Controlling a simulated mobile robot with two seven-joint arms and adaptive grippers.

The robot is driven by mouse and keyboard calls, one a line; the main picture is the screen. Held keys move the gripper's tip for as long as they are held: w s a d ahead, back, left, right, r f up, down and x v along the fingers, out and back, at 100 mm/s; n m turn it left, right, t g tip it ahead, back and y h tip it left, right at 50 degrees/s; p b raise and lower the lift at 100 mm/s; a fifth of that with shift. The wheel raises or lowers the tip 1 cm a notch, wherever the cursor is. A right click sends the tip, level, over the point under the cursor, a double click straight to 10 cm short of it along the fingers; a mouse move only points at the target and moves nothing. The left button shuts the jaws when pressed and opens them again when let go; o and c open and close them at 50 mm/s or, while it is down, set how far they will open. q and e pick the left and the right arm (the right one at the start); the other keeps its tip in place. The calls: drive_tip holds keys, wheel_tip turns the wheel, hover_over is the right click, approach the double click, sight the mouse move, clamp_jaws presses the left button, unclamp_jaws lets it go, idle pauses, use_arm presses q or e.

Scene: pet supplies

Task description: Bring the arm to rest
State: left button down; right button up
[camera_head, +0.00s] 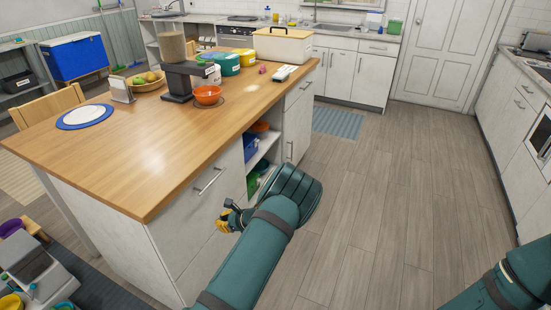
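My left arm comes in from the bottom middle, teal with dark bands, and reaches up beside the island's drawer front. Its gripper (229,216) is black with yellow pads and sits low in front of the white cabinet face, partly hidden by my wrist. It is too small and turned away to tell whether its fingers are open or shut. I see no object in it. Of my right arm, only a teal link shows at the bottom right corner; its gripper is out of view.
Open shelves (262,150) lie beyond my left gripper. The plank floor (375,200) to the right is clear, up to the right-hand counter (510,115).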

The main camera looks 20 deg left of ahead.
use_arm(q)
drive_tip(key=s+d+f+n+g+h, duration=0.1)
drive_tip(key=s+d+f+n+h, duration=0.35)
drive_tip(key=s+d, duration=0.2)
drive_tip(key=s+d+f+n+g+h, duration=0.25)
drive_tip(key=s+d+f+h, duration=0.2)
drive_tip(key=s, duration=0.25)
drive_tip(key=s+d+r+n+t+h, duration=0.2)
drive_tip(key=d+n, duration=0.4)
drive_tip(key=d, duration=0.3)
drive_tip(key=s+d+r+n+t+h, duration=0.2)
drive_tip(key=s+d+r+n+h, duration=0.2)
drive_tip(key=s+d+n, duration=0.3)
drive_tip(key=d+r, duration=0.1)
drive_tip(key=d, duration=0.2)
drive_tip(key=shift+s+d+r+h, duration=0.15)
drive_tip(key=shift+d+r+h, duration=0.05)
drive_tip(key=shift+h, duration=0.2)
